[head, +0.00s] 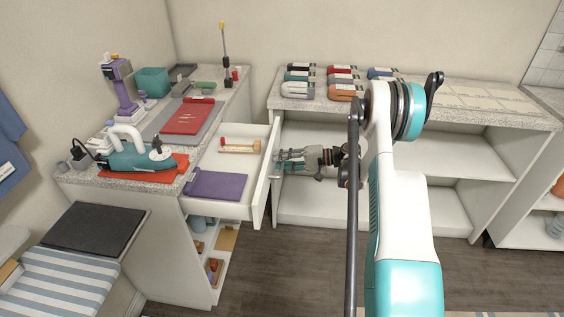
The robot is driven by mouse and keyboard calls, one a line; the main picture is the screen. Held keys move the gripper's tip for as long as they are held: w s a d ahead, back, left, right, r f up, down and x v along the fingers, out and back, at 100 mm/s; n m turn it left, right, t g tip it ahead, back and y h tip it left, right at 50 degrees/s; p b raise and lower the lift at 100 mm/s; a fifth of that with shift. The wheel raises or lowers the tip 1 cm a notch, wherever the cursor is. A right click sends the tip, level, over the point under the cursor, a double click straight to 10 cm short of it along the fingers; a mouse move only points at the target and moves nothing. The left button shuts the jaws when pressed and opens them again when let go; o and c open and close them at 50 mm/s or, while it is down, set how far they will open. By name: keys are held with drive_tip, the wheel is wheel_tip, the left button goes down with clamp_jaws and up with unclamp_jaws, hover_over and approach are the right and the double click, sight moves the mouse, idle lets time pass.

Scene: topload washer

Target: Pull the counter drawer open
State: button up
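The counter drawer (262,178) stands pulled out from the counter on the left, its white front facing right. Inside it lie a folded purple cloth (216,185) and a small wooden item with red ends (240,146). My gripper (280,160) is at the outer side of the drawer front, with its fingers pointing left toward it. The fingertips are at or very close to the front's handle area. The handle itself is hard to make out, and I cannot tell whether the fingers are closed on it.
The counter top (228,98) holds a teal steam iron-like tool (140,156), a red folded cloth (188,117) and a purple device (122,85). A white shelf unit (452,195) stands behind my arm, with several folded cloths on top. Floor is clear right of the drawer.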

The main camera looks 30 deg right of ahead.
drive_tip(key=v, duration=1.2)
idle(0.4)
